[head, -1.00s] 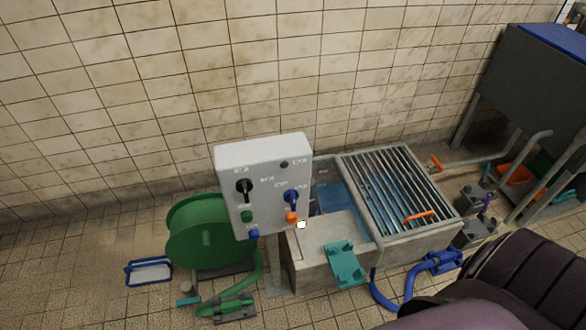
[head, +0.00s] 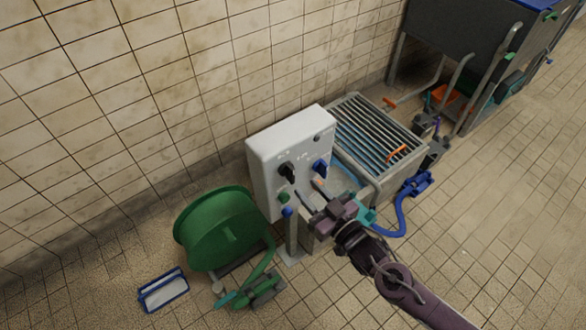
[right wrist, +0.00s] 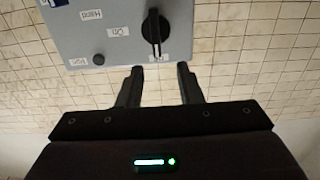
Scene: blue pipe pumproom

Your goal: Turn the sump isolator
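The pale grey control panel (head: 262,160) stands on a post in front of the tiled wall. It carries a black rotary handle (head: 286,172) at left and a blue rotary handle (head: 320,167) at right; I cannot read which label names the sump isolator. My right gripper (head: 309,190) is in front of the panel's lower part, fingers apart and empty. In the right wrist view the panel looks upside down; the black handle (right wrist: 155,30) lies beyond the open fingertips (right wrist: 160,68), apart from them. My left gripper is not in view.
A green button (head: 284,197) and a blue one (head: 287,211) sit low on the panel. A green hose reel (head: 220,228) stands left of it. A grated sump (head: 375,132) is behind and right, with a blue hose (head: 402,212).

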